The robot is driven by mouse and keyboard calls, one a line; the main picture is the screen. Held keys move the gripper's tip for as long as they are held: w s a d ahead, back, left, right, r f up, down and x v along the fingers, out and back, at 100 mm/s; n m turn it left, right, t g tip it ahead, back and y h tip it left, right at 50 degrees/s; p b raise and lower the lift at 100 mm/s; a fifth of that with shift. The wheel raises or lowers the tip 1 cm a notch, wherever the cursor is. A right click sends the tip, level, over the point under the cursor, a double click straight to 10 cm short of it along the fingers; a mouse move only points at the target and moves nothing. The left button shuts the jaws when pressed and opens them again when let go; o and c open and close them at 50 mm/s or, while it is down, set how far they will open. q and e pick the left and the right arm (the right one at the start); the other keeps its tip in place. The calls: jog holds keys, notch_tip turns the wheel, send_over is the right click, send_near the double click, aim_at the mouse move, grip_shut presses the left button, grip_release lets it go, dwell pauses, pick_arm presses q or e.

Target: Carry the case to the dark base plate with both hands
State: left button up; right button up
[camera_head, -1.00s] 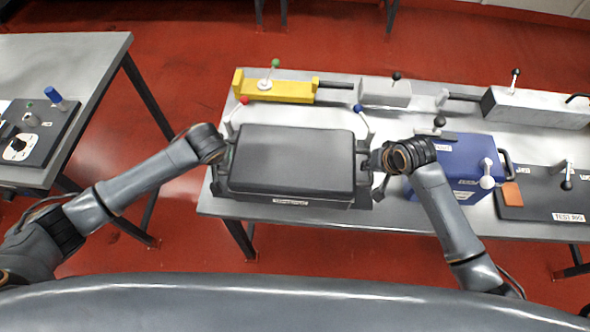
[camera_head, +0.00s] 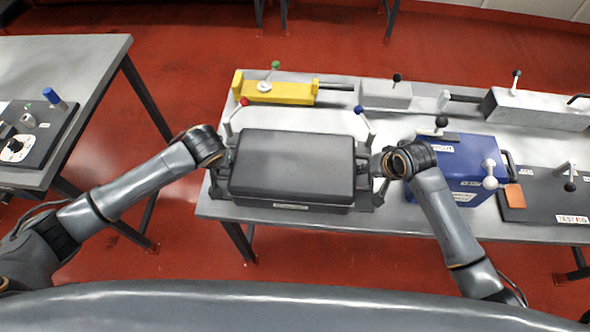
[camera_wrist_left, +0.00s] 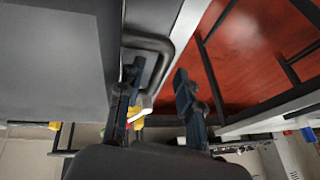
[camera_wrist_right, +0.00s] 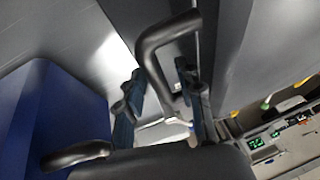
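The dark grey case (camera_head: 292,165) lies flat near the front edge of the metal table, in a dark holder whose edges show around it. My left gripper (camera_head: 226,158) is at its left end. In the left wrist view that gripper (camera_wrist_left: 158,72) is open, its fingers either side of the case's dark handle (camera_wrist_left: 148,41). My right gripper (camera_head: 376,163) is at the case's right end. In the right wrist view it (camera_wrist_right: 156,78) is open, with the right handle (camera_wrist_right: 150,52) between its fingers. A dark plate marked TEST RIG (camera_head: 545,207) lies at the table's right.
A blue box (camera_head: 460,175) stands close to my right gripper, between the case and the dark plate. Levers with a red knob (camera_head: 243,102) and a blue knob (camera_head: 358,109) rise behind the case. A yellow fixture (camera_head: 280,92) stands farther back. Another table (camera_head: 85,60) is at left.

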pick_arm(q)
jog(key=v, duration=1)
pick_arm(e)
jog(key=v, duration=1.2)
pick_arm(q)
jog(key=shift+f, duration=0.1)
